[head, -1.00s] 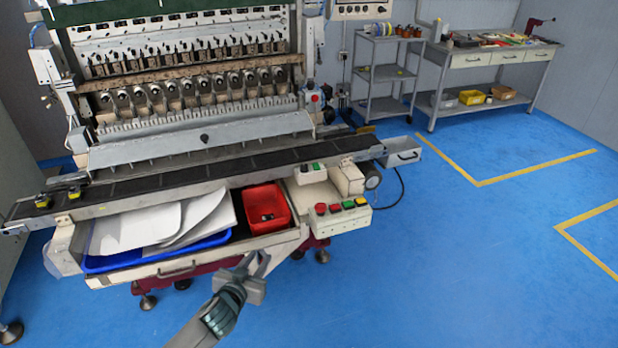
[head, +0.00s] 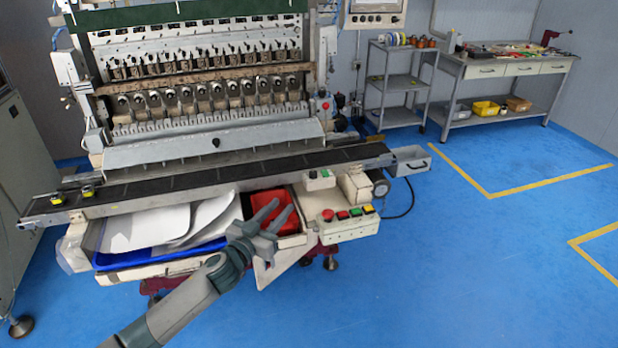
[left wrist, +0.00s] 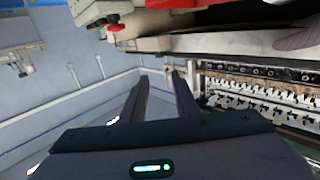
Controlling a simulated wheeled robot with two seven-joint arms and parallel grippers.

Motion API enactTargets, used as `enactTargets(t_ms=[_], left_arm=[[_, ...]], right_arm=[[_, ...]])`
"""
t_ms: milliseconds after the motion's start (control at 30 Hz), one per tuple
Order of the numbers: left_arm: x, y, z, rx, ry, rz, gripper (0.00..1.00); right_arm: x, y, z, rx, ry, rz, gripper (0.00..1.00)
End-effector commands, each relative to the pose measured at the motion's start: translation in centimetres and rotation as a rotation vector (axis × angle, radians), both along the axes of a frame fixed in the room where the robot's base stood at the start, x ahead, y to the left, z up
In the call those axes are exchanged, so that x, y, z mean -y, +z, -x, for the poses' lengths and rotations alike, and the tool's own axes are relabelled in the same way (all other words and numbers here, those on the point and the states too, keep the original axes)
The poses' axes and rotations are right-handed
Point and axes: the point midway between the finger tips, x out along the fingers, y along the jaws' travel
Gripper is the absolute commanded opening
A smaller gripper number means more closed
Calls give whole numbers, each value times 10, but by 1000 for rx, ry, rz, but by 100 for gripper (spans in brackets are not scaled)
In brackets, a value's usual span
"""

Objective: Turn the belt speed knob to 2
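The coil winder (head: 210,100) stands at the left and centre, with a dark conveyor belt (head: 230,172) along its front. No knob or number scale can be made out clearly. A small switch box (head: 319,180) sits at the belt's right end, and a push-button box (head: 348,228) with red, green and yellow buttons is below it. My left gripper (head: 279,207) is open and empty, in front of the red bin and left of the button box. Its two fingers (left wrist: 160,90) stand apart in the left wrist view. My right gripper is not in view.
A red bin (head: 262,200) and a blue tray (head: 160,258) with white sheets lie below the belt. A round dark-rimmed part (head: 381,188) and a grey box (head: 410,160) are at the belt's right end. The blue floor at right is clear.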

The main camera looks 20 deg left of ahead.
Motion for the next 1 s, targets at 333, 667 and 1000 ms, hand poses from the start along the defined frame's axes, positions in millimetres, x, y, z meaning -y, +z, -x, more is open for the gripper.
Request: enactTargets(t_ms=[333,667,1000], left_arm=[[6,3,-30,1,1,0,28],[16,2,-83,1,2,1,28],[26,1,-134,2,1,1,28]], right_arm=[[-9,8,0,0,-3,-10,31],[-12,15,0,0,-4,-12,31],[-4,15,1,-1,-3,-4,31]])
